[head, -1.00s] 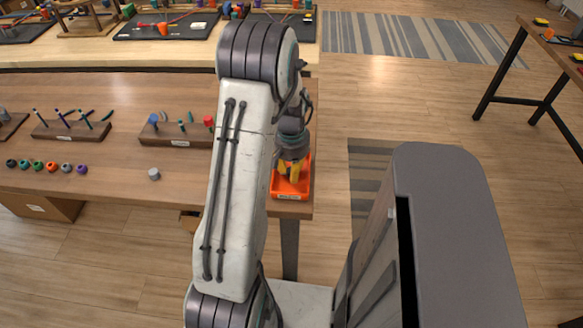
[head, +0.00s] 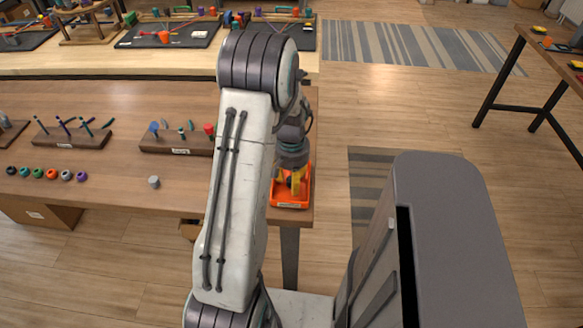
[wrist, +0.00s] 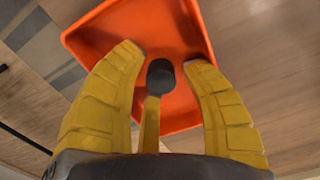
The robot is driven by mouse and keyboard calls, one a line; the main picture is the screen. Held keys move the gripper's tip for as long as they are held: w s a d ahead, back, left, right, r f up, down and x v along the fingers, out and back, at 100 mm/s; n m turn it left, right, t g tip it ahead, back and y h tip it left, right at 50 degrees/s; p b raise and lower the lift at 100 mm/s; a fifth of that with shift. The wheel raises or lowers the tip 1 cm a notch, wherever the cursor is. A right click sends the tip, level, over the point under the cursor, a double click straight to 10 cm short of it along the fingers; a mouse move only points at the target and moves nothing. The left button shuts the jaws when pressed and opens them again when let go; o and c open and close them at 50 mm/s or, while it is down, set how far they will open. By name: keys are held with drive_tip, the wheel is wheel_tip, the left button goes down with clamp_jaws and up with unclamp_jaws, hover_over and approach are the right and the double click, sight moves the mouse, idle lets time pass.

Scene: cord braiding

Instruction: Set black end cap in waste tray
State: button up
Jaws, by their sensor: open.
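The orange waste tray (head: 291,205) sits at the front right corner of the brown table. It fills the upper middle of the wrist view (wrist: 100,38). My gripper (head: 291,184) is over the tray, with its yellow fingers spread open. I cannot tell whether the cap touches that finger or rests on the tray floor.
A grey cylinder (head: 154,182) stands alone on the table left of my arm. A row of coloured caps (head: 52,174) lies farther left, with wooden peg holders (head: 176,142) behind. The table's right edge is close to the tray, with open floor beyond.

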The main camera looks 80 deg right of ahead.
wheel_tip(320, 180, up, 12)
drive_tip(key=b, duration=0.3)
drive_tip(key=w+a+r+n+h, duration=0.1)
drive_tip(key=w+a+r+n, duration=0.25)
drive_tip(key=w+a, duration=0.6)
drive_tip(key=w+a+r+n, duration=0.2)
drive_tip(key=w+a+n, duration=0.35)
drive_tip(key=w, duration=0.65)
drive_tip(key=a+f+n+t+y, duration=0.1)
drive_tip(key=a+n+t, duration=0.2)
drive_tip(key=a+n, duration=0.7)
drive_tip(key=shift+s+a+n, duration=0.25)
drive_tip(key=shift+a+n, duration=0.05)
drive_tip(key=shift+a, duration=7.15)
drive_tip(key=shift+r, duration=0.1)
wheel_tip(320, 180, up, 5)
drive_tip(key=p, duration=0.4)
drive_tip(key=shift+d+p, duration=0.1)
drive_tip(key=shift+p, duration=0.3)
